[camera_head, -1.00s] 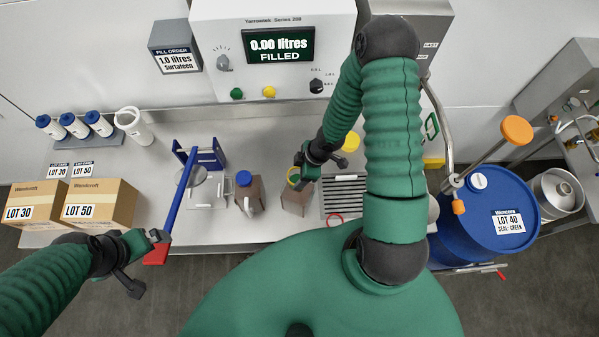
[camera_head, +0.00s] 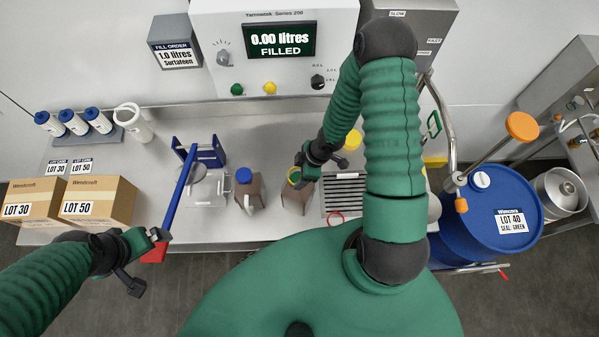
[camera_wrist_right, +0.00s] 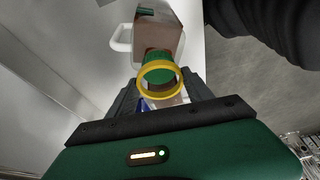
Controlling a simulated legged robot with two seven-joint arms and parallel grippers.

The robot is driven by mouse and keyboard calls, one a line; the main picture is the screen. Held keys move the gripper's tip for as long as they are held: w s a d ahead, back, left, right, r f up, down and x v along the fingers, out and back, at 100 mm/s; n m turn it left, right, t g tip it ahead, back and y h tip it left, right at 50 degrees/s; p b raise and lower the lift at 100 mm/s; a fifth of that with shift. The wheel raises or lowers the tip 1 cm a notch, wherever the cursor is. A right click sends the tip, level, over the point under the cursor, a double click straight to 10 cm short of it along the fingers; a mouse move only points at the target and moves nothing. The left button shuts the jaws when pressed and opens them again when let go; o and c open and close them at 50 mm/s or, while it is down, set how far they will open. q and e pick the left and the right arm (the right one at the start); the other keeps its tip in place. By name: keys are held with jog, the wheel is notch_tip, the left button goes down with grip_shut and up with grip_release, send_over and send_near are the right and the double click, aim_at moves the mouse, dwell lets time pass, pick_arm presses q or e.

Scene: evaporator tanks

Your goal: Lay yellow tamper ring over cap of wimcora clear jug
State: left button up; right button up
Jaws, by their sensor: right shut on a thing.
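My right gripper (camera_head: 303,174) is shut on the yellow tamper ring (camera_head: 294,176), which shows as a full loop in the right wrist view (camera_wrist_right: 160,79). The ring is over or just in front of a green cap (camera_wrist_right: 158,62) in that view; I cannot tell whether it touches it. A brownish jug (camera_head: 296,201) stands under the gripper in the head view, its top hidden. The wrist view shows a brown jug body (camera_wrist_right: 165,32) with a pale handle. I cannot read a Wimcora label on it. My left gripper (camera_head: 145,262) is open near the bench's front edge.
A blue-capped jug (camera_head: 249,190) stands just left. Farther left is a blue-handled lever stand (camera_head: 182,190), its bar end close to my left gripper. Cartons (camera_head: 98,201) stand far left.

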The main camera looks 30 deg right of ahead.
jog(key=shift+f+b, duration=0.65)
jog(key=shift+f, duration=0.35)
jog(key=o, duration=1.5)
jog(key=shift+r, duration=0.1)
jog(key=shift+r, duration=0.1)
notch_tip(320, 180, up, 7)
jog(key=p, duration=0.7)
jog(key=shift+p, duration=0.35)
